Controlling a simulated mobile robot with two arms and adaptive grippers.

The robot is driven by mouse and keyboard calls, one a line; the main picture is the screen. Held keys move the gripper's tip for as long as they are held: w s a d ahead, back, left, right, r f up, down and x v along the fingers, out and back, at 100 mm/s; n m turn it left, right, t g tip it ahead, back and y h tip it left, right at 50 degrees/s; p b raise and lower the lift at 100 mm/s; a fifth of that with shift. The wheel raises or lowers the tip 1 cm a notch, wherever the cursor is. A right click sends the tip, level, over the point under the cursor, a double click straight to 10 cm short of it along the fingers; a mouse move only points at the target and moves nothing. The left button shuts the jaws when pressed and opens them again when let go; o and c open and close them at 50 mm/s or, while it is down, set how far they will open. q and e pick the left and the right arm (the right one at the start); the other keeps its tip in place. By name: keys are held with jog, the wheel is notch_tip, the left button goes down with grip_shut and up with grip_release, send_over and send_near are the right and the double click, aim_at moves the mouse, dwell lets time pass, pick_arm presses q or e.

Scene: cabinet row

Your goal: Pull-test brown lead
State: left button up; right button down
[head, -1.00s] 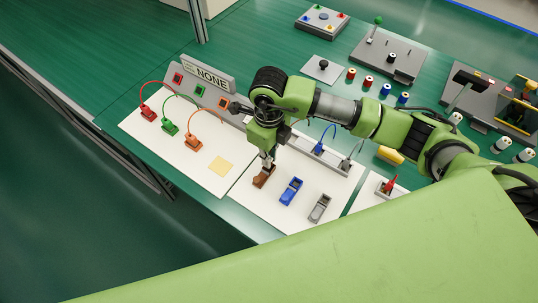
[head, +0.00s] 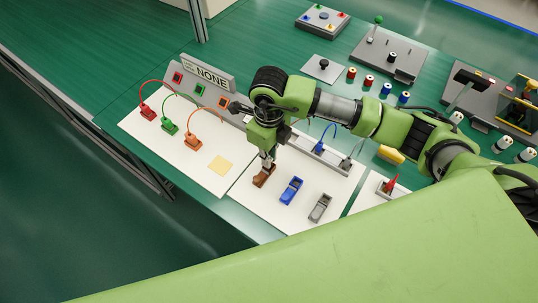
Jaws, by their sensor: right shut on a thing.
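The brown connector (head: 262,178) sits on the white mat (head: 240,192) in the head view, left of a blue and a grey connector. My right gripper (head: 268,164) points down over it, with its fingertips at the connector's upper end, shut on it. The brown lead itself is hidden behind the gripper and arm, so I cannot tell its path. My left gripper is not in view.
Red (head: 148,112), green (head: 168,127) and orange (head: 193,141) plugs with leads stand on the left mat before a "NONE" panel (head: 206,76). Blue (head: 291,191) and grey (head: 319,208) connectors stand close on the right. A yellow square (head: 221,166) lies leftward.

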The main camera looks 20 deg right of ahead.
jog(key=shift+f, duration=0.1)
jog(key=c, duration=2)
grip_release()
notch_tip(320, 180, up, 12)
